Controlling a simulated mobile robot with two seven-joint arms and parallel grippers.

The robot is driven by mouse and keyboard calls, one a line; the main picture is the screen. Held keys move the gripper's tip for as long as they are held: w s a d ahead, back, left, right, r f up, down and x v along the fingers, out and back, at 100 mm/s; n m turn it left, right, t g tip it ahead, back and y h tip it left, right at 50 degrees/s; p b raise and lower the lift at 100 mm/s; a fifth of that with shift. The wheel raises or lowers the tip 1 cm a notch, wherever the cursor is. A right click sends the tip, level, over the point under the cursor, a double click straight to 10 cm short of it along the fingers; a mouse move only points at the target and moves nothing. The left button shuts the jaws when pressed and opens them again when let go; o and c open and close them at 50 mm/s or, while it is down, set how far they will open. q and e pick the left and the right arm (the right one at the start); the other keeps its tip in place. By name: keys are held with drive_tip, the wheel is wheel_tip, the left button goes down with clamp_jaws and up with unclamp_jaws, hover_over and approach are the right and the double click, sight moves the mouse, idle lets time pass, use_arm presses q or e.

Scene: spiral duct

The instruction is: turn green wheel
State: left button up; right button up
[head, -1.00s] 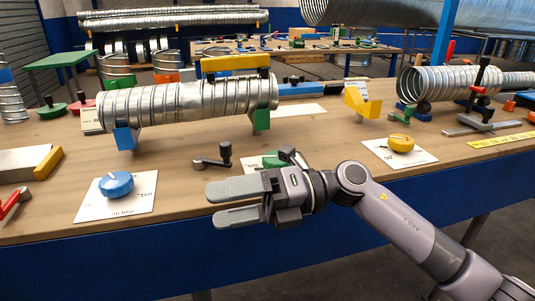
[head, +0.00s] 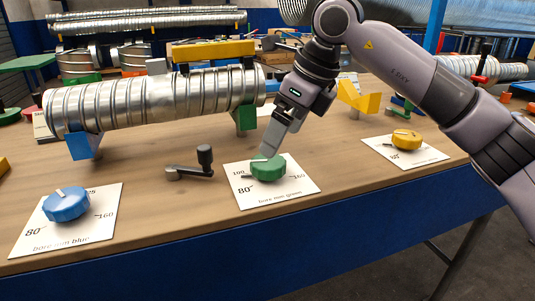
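The green wheel (head: 267,169) is a short ridged knob on a white card (head: 290,190) marked 80, 100, 160 and "bore mm green". My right gripper (head: 271,152) comes down from above, its fingertips at the wheel's top and far side. The fingers overlap in this view, so I cannot tell whether they are open or shut, or whether they touch the wheel. They hide part of the wheel's top and its pointer. My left gripper is not in view.
A blue wheel (head: 66,204) and a yellow wheel (head: 406,139) sit on similar cards to either side. A grey crank handle (head: 192,165) stands just left of the green card. A spiral duct (head: 155,98) lies on blue and green supports behind.

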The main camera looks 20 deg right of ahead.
sight(272, 162)
drive_tip(key=x, duration=0.6)
drive_tip(key=shift+s+a, duration=0.1)
drive_tip(key=shift+a, duration=0.05)
drive_tip(key=c, duration=1)
